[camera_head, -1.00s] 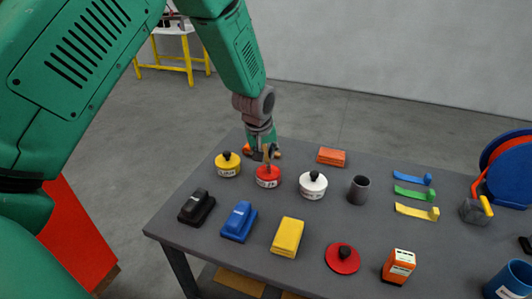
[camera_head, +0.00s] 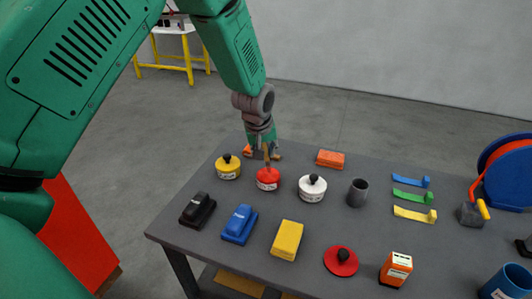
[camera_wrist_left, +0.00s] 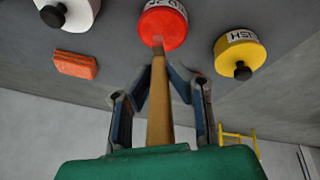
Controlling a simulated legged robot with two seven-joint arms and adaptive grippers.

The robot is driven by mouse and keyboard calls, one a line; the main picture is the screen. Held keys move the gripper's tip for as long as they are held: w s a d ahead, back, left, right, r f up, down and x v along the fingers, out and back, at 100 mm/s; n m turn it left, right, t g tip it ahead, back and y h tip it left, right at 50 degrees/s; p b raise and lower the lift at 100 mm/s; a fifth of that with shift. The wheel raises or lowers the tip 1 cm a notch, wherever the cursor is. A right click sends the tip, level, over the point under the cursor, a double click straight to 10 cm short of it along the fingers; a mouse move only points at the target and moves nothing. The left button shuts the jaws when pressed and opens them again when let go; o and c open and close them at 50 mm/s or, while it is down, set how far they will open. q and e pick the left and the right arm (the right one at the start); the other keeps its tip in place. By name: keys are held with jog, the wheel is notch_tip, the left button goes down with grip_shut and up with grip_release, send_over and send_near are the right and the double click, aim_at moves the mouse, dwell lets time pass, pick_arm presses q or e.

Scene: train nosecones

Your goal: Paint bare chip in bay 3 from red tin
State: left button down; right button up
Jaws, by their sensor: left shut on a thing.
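My left gripper (camera_head: 262,152) is shut on a brush with a wooden handle (camera_wrist_left: 159,100), at the back left of the table. The brush points at the red tin (camera_head: 267,179), and its tip (camera_wrist_left: 158,42) overlaps the tin's red top in the left wrist view. I cannot tell whether the tip touches the paint. The red tin has no knob on top. A red lid with a black knob (camera_head: 341,261) lies at the table's front. No bay or bare chip is visible. My right gripper is not in view.
A yellow tin (camera_head: 228,167) and a white tin (camera_head: 312,189), both with black knobs, flank the red tin. An orange block (camera_head: 330,159), a grey cup (camera_head: 358,192) and coloured strips (camera_head: 412,196) lie to the right. Several blocks occupy the table's front.

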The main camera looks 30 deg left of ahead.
pick_arm(q)
jog(key=shift+r+p, duration=2.05)
jog(key=shift+r, duration=0.65)
jog(key=shift+f, duration=0.1)
